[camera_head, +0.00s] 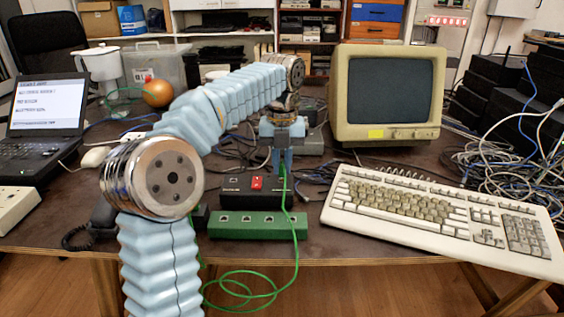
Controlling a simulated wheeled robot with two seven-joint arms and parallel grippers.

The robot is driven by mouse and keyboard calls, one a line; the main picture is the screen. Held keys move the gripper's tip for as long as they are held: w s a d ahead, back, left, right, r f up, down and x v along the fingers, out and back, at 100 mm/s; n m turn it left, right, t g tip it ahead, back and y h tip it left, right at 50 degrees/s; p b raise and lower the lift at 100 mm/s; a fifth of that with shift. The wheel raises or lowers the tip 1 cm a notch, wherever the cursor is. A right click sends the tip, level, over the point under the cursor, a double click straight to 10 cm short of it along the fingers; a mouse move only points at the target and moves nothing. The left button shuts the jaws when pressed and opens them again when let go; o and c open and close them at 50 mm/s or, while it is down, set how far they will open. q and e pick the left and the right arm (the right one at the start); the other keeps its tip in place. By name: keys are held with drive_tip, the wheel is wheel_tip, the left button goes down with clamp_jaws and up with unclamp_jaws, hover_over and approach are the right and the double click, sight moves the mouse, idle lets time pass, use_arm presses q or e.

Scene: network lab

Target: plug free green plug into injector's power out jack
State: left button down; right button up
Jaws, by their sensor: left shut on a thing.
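My left gripper (282,163) points down above the back right part of a black box with a red switch (257,184). It is shut on the green plug, which is mostly hidden between the fingers. The plug's green cable (296,232) hangs from the fingers, passes the right end of a green box (258,226) with several jacks, and loops below the table's front edge. I cannot tell for sure which box is the injector, and its power out jack cannot be made out. Whether the plug touches the black box is unclear. My right gripper is not in view.
A beige keyboard (443,214) lies right of the boxes, with a CRT monitor (389,93) behind it. Tangled cables (505,165) fill the right side. A laptop (45,120) and an orange (157,93) are at the left. A telephone is partly hidden behind my left arm.

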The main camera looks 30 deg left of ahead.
use_arm(q)
drive_tip(key=shift+f, duration=0.7)
idle(0.8)
drive_tip(key=c, duration=1)
unclamp_jaws()
drive_tip(key=shift+c, duration=0.2)
